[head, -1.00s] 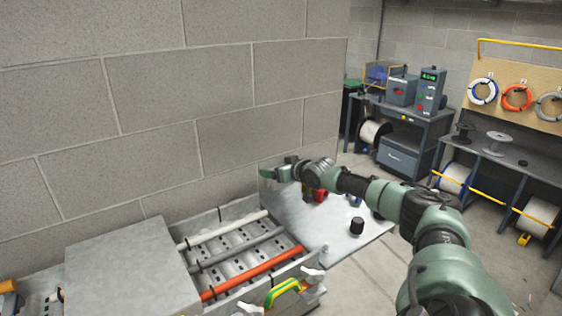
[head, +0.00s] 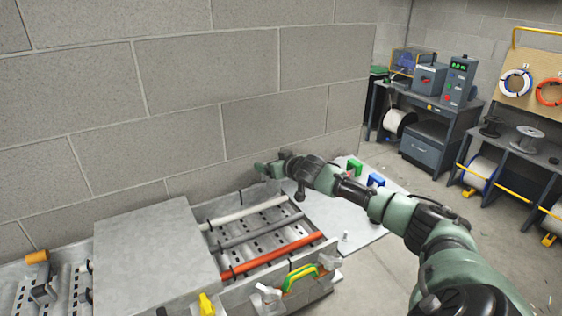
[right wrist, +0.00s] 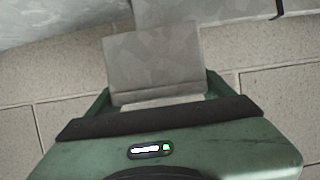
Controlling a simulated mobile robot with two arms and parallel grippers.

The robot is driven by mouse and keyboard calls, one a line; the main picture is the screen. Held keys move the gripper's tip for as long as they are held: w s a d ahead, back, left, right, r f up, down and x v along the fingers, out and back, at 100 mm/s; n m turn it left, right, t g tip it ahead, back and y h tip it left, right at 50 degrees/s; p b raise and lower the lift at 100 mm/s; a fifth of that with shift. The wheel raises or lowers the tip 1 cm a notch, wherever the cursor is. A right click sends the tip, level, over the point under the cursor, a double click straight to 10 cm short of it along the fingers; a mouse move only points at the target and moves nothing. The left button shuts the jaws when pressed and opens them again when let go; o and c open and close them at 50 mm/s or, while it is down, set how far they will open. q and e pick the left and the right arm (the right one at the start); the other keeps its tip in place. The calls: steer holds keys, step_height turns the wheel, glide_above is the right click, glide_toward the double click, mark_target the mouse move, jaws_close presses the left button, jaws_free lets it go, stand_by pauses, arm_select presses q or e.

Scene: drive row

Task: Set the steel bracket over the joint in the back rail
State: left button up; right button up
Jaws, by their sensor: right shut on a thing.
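My right gripper (head: 268,168) is over the far right end of the cable tray, close to the block wall. In the right wrist view (right wrist: 155,100) it is shut on a grey steel bracket (right wrist: 155,60), which shows as a bent, mottled plate between the fingers. In the head view the bracket is too small to make out. The back rail (head: 232,200) runs along the wall side of the tray. I cannot see the joint in it. My left gripper is not in view.
White, grey and red cables (head: 270,257) lie in the tray. A flat grey cover (head: 155,260) lies over its middle. A grey sheet (head: 365,222) right of the tray holds green (head: 355,167) and blue (head: 376,180) pieces. A green-yellow cable loop (head: 300,278) is on the front rail.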

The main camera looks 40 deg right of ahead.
steer(key=w+a+f+b, duration=0.1)
steer(key=a+f, duration=0.1)
steer(key=a, duration=0.4)
steer(key=w+a+f+b, duration=0.2)
steer(key=a, duration=0.4)
steer(key=shift+a, duration=0.25)
stand_by(0.5)
steer(key=shift+f, duration=0.35)
